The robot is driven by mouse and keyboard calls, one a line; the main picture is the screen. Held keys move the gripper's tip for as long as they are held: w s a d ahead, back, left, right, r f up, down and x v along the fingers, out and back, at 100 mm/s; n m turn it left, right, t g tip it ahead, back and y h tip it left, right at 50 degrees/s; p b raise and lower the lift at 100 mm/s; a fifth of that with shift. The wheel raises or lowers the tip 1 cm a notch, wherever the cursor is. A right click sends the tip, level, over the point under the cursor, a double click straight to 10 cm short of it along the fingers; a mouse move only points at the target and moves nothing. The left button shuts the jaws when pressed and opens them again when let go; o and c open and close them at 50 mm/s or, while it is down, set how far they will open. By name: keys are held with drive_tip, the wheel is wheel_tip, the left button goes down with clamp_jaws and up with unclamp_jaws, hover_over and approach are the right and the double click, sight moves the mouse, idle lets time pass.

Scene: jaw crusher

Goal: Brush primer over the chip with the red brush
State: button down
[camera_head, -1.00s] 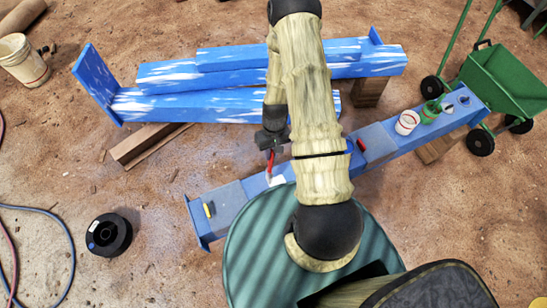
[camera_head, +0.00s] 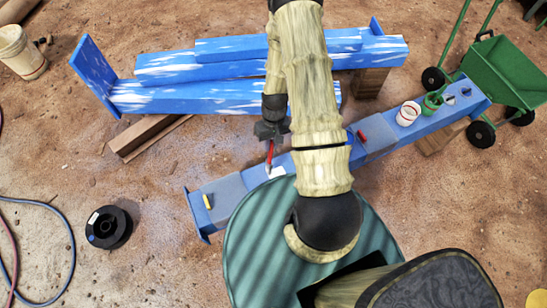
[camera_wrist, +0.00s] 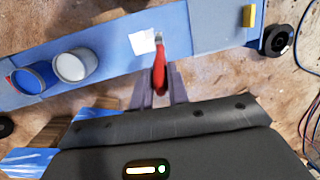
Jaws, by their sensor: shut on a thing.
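My gripper (camera_head: 271,139) is shut on the red brush (camera_head: 270,152), which points down toward the blue beam. In the wrist view the gripper fingers (camera_wrist: 160,92) close around the red brush handle (camera_wrist: 160,78). A white patch (camera_head: 277,171) lies on the beam's top at the brush tip. It also shows in the wrist view (camera_wrist: 142,43), with the brush's end at its right edge. I cannot tell whether the bristles touch it, or the chip's outline from the white.
The blue beam (camera_head: 235,187) also carries a yellow block (camera_head: 207,201), a red item (camera_head: 361,136), a white cup (camera_head: 408,113) and a green container (camera_head: 432,104). Blue-and-white beams (camera_head: 225,103) lie behind. A black spool (camera_head: 108,228) and green cart (camera_head: 500,75) stand on the dirt.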

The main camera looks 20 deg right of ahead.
drive_tip(key=shift+s+f+b, duration=0.3)
drive_tip(key=shift+b, duration=0.7)
drive_tip(key=shift+s+r+b, duration=0.25)
drive_tip(key=shift+r+b, duration=0.05)
